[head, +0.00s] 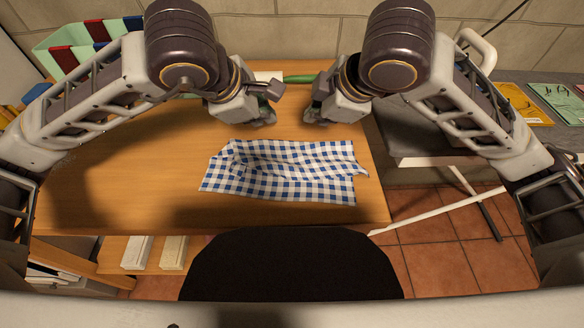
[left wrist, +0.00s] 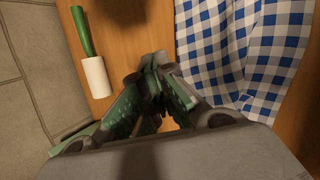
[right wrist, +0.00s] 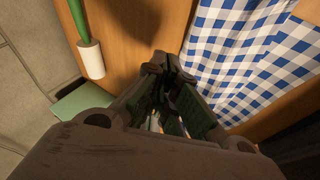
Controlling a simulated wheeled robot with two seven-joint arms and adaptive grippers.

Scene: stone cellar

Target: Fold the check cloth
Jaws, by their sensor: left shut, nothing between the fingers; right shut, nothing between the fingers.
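The blue and white check cloth (head: 285,180) lies spread on the wooden table, wrinkled, with a raised ridge near its upper left and a bunched right edge. It also shows in the left wrist view (left wrist: 245,50) and the right wrist view (right wrist: 245,50). My left gripper (head: 268,112) is shut and empty, above the table just beyond the cloth's far edge. My right gripper (head: 312,115) is shut and empty, also beyond the far edge, to the right of the left one. Neither appears to touch the cloth.
A green-handled roller with a white end (left wrist: 95,75) lies at the table's back. A pale green divided bin (head: 60,45) stands at the back left. A grey surface (head: 420,135) with yellow and green packets adjoins on the right. The wooden table (head: 110,190) is clear left of the cloth.

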